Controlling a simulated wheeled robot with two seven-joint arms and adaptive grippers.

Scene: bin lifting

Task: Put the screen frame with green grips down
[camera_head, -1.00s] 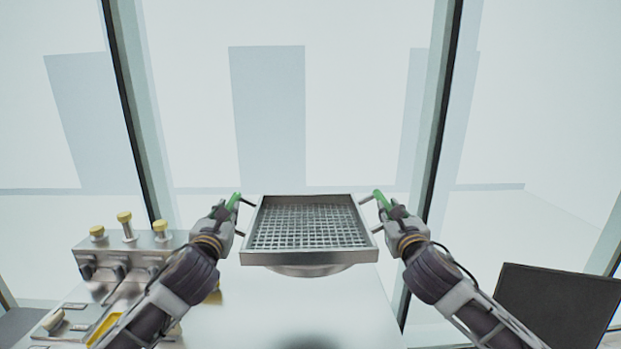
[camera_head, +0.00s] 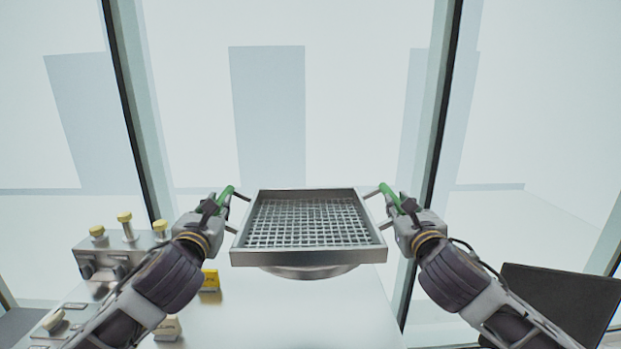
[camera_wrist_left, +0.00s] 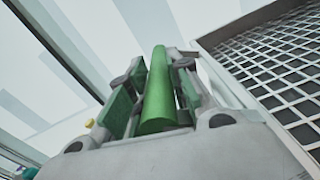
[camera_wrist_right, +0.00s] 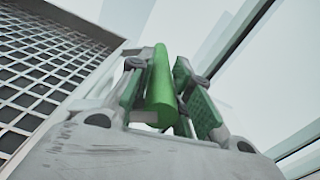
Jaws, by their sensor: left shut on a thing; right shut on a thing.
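The screen frame (camera_head: 308,257) is a square metal tray with a wire mesh floor and a rounded metal part under it. It is held up between my two grippers in the head view, roughly level. My left gripper (camera_head: 219,203) is shut on its left green grip, which shows clearly in the left wrist view (camera_wrist_left: 158,95). My right gripper (camera_head: 397,203) is shut on its right green grip, which shows in the right wrist view (camera_wrist_right: 161,90). The mesh (camera_wrist_right: 45,65) lies beside the right gripper.
A pale worktop (camera_head: 265,310) lies below the frame, with clear room. At the left stands a metal panel (camera_head: 112,250) with yellow-topped knobs. A small yellow block (camera_head: 210,280) is near it. A dark screen-like panel (camera_head: 560,303) stands at the right. Window posts stand behind.

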